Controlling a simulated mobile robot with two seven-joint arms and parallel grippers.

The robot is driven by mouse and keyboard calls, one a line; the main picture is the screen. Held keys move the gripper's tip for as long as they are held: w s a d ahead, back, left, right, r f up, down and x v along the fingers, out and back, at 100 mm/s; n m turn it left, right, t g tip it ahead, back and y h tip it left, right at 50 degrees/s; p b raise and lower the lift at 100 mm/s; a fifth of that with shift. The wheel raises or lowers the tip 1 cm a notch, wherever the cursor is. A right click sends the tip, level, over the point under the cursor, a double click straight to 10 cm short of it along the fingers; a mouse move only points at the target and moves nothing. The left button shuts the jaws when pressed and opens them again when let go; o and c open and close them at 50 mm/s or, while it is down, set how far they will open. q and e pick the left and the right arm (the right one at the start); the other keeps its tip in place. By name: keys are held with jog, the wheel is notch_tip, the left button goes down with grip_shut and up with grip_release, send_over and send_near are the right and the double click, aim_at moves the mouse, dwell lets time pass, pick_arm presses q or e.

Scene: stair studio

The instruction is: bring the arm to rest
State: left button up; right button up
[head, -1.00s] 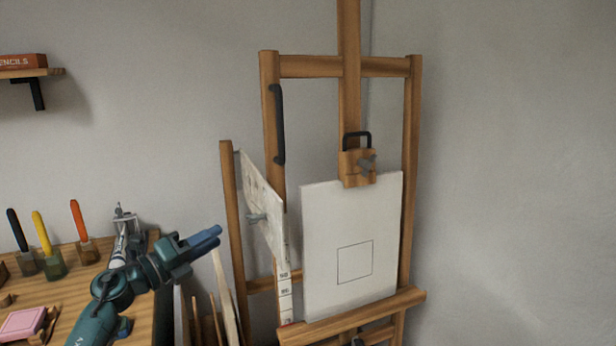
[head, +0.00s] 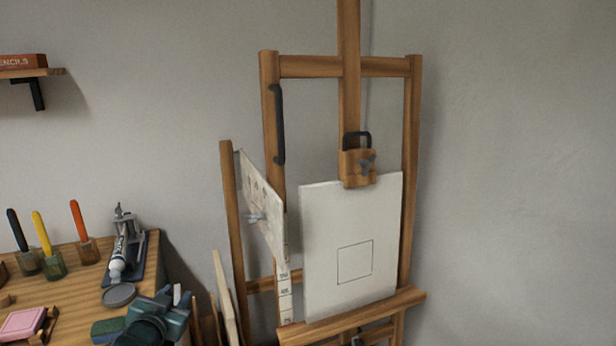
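My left gripper (head: 184,297) is low in the head view, over the front right part of the wooden workbench (head: 80,292). It is dark teal, foreshortened, and its fingertips point up and away. I see nothing held in it, but I cannot tell whether its fingers are open or shut. It is well left of the easel (head: 413,150) and below the white canvas (head: 325,220), touching neither. The canvas, with a thin square outline, stands on the easel's ledge under the wooden top clamp (head: 350,168). My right gripper is not in view.
On the bench, a paint tube (head: 117,262) lies in a stand beside a grey round lid (head: 119,295). Several colored-handled tools stand in holders, and a pink block (head: 22,323) lies at front left. Boards (head: 226,290) lean between bench and easel. The right side is bare wall.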

pick_arm(q)
jog(key=s+d+f+g+h, duration=0.2)
jog(key=s+d+f, duration=0.6)
jog(key=s+f, duration=0.45)
jog(key=s+d+f+g, duration=0.1)
jog(key=s+d, duration=0.2)
jog(key=s, duration=0.7)
jog(key=s+d+f+g+h, duration=0.1)
jog(key=s+d, duration=0.3)
jog(key=s, duration=0.6)
jog(key=shift+s+d+f+n+g+h, duration=0.2)
jog(key=shift+f+n+g+h, duration=0.1)
jog(key=shift+f+g, duration=0.2)
